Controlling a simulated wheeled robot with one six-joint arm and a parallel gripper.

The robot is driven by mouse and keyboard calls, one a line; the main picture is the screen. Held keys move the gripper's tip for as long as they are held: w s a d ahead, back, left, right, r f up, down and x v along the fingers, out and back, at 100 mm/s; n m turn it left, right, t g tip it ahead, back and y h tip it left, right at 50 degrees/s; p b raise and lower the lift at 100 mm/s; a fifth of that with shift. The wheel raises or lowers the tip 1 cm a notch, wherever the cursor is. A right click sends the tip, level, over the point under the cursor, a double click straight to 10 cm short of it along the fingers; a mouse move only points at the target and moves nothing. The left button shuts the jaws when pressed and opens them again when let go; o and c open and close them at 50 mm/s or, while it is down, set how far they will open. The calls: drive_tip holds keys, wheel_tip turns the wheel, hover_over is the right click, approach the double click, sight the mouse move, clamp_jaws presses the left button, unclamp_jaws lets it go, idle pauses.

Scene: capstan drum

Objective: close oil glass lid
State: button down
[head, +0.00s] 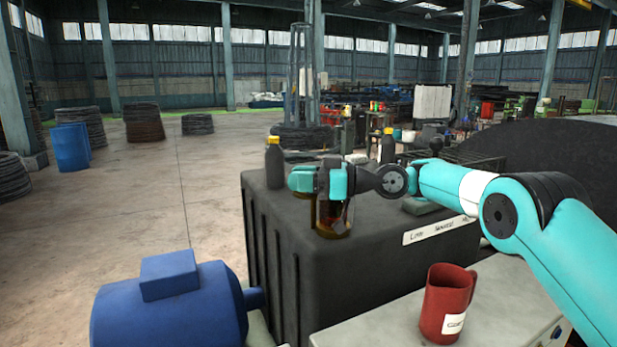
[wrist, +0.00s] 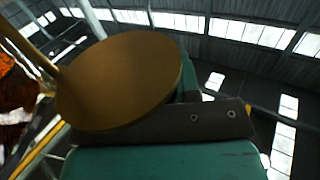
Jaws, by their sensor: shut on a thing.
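The oil glass (head: 333,216) stands on top of the black box-shaped housing, with dark amber contents. Its upper part is hidden behind my gripper (head: 321,181). The round brass-coloured lid (wrist: 120,80) fills much of the wrist view, tilted, right beside the dark finger pad of my gripper. My gripper is shut on the lid, though the contact itself is partly hidden. At the left edge of the wrist view, part of the glass with orange-brown contents shows next to a brass post.
A dark bottle with a yellow cap (head: 274,162) stands left of my gripper, and a similar one (head: 387,146) stands behind it. A red jug (head: 446,303) stands on a pale surface at the front right. A blue motor (head: 170,305) is at the front left.

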drive_tip(key=shift+r, duration=0.1)
drive_tip(key=c, duration=0.9)
unclamp_jaws()
drive_tip(key=shift+s, duration=0.1)
drive_tip(key=shift+o, duration=0.2)
